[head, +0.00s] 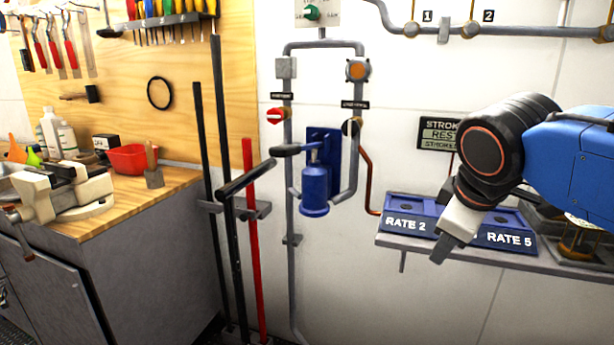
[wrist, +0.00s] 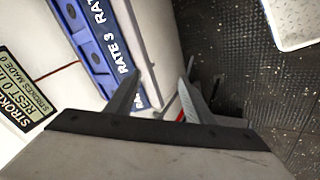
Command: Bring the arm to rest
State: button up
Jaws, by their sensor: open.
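My blue and black arm enters from the right in the head view. My gripper (head: 440,252) hangs from it, tilted down, in front of the wall shelf (head: 520,262). In the wrist view my gripper (wrist: 160,78) has two dark fingers standing apart with nothing between them. In the head view it hides part of the blue labelled holders, between the RATE 2 holder (head: 408,215) and the RATE 5 holder (head: 510,234). I cannot tell how far it is from them.
A blue pump (head: 315,185) with a dark handle is on the wall piping. A sign (head: 437,133) reads STROKES and REST. A workbench (head: 140,195) with a vise (head: 65,190) stands left, upright bars beside it. Dark floor (wrist: 225,45) shows in the wrist view.

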jog(key=s+d+f+m, duration=0.1)
jog(key=s+f+m, duration=0.3)
jog(key=f, duration=0.5)
jog(key=s+d+f+m+g+y, duration=0.1)
jog(key=s+d+f+m, duration=0.1)
jog(key=s+f+m, duration=0.3)
notch_tip(320, 180, down, 4)
jog(key=shift+s+d+f, duration=0.15)
jog(key=shift+s+d, duration=0.1)
jog(key=shift+s, duration=0.4)
jog(key=shift+o, duration=0.3)
